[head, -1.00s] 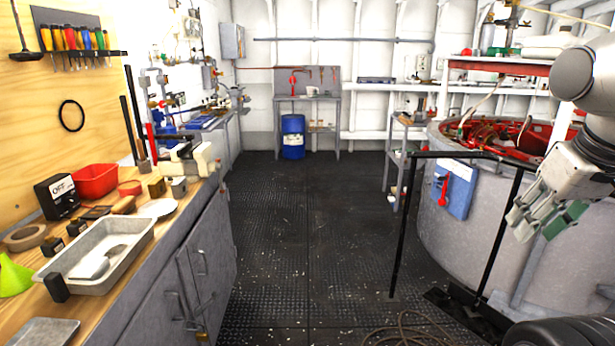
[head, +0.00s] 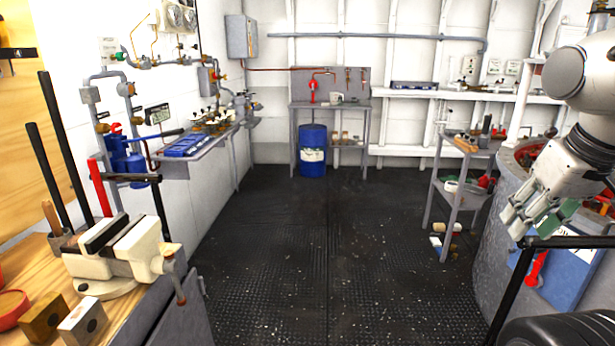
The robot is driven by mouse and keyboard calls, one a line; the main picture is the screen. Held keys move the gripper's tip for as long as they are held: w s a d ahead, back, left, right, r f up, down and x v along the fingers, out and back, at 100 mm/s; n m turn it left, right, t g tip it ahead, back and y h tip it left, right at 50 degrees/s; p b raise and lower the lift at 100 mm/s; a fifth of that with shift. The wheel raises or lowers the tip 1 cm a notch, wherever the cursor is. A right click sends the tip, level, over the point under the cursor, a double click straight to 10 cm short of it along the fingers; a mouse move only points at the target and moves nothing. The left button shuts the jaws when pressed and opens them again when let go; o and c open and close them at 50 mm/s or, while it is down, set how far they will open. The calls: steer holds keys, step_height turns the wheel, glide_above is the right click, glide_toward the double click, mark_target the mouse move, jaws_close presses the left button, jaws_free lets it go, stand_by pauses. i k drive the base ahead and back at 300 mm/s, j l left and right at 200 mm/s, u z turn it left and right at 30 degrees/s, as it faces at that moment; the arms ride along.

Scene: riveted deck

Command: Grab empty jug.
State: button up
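My gripper (head: 533,222) hangs at the right side, pointing down, with its fingers apart and nothing seen between them. It is near the black rail and the large grey tank. A small white vessel (head: 337,99) stands on the grey bench against the back wall; it is too small to tell whether it is a jug or empty. My gripper is far from it. No other jug is clear in this view.
The dark floor (head: 330,260) ahead is clear. A workbench with a cream vise (head: 125,255) is on the left. A blue drum (head: 312,150) stands by the back bench (head: 300,120). A shelf cart (head: 452,190) and a tank with a black rail (head: 570,242) are on the right.

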mark_target(333, 95)
steer(key=i, duration=3.1)
steer(key=i+l+z, duration=0.15)
steer(key=i, duration=0.7)
steer(key=i+j, duration=0.1)
steer(key=i, duration=0.75)
steer(key=i+z, duration=0.15)
steer(key=i, duration=0.75)
steer(key=i+j, duration=0.15)
steer(key=i, duration=0.7)
steer(key=i+l+u, duration=0.1)
steer(key=i, duration=0.3)
steer(key=i+l+u, duration=0.1)
steer(key=i+l, duration=0.15)
steer(key=i, duration=0.15)
steer(key=i+l+u, duration=0.1)
steer(key=i+l, duration=0.15)
steer(key=i, duration=0.15)
steer(key=i+l+u, duration=0.45)
steer(key=i+l, duration=0.2)
steer(key=l, duration=0.1)
